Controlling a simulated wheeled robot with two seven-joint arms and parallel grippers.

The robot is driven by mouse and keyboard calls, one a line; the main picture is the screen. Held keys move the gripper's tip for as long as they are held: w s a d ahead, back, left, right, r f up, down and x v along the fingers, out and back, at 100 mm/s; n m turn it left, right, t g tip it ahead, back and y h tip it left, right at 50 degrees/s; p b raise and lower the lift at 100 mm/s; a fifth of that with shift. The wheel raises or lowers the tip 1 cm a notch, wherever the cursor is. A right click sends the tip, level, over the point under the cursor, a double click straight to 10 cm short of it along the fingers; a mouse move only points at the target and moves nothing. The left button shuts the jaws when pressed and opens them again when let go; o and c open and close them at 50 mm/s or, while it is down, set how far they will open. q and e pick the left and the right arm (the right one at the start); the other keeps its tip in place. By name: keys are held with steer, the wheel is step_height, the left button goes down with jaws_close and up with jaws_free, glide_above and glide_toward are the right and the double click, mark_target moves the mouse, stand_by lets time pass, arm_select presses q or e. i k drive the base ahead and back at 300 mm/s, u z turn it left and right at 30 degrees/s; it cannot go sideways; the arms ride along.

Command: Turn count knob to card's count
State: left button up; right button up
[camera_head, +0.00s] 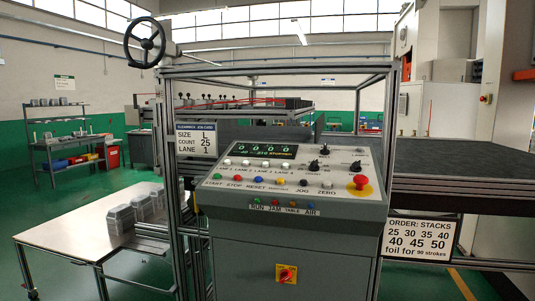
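The job card (195,141) hangs on the frame left of the panel and reads size L, count 25, lane 1. The grey control panel (240,203) faces me. Black knobs sit on its right half: an upper knob (324,149), a middle knob (313,166) and a lower knob (302,181). Their labels and pointer positions are too small to read, so I cannot tell which is the count knob. A green-lit display (266,148) shows several zeros. Neither of my grippers is in view.
A red emergency button (360,181) on yellow sits at the panel's right. Coloured buttons line its front, below white lane buttons. A sign (420,237) lists stack orders. A table (75,232) with foil trays (122,219) stands left. Nothing blocks the panel's front.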

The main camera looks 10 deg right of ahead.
mark_target(313, 166)
steer(key=z, duration=0.15)
steer(key=i, duration=0.95)
steer(key=z, duration=0.55)
